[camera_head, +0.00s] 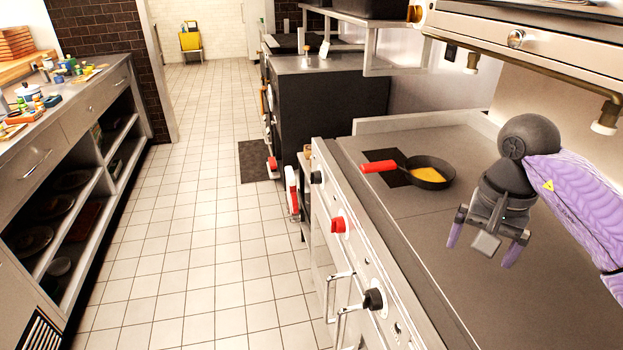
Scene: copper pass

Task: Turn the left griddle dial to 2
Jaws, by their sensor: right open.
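The griddle (455,240) has a front panel facing the aisle on its left side. Three dials sit in a row along that panel: a black far dial (317,177), a red middle dial (338,225) and a black near dial (373,299). Which one is the left dial is not labelled legibly, and the dial settings are too small to read. My right gripper (484,246) is open and empty above the griddle top, to the right of the dials and apart from them. Its purple fingers point downward. My left gripper is out of view.
A black pan (430,176) with a red handle and yellow food sits on the far part of the griddle. Metal handles (339,297) stick out from the front panel. An overhead unit (530,48) hangs at upper right.

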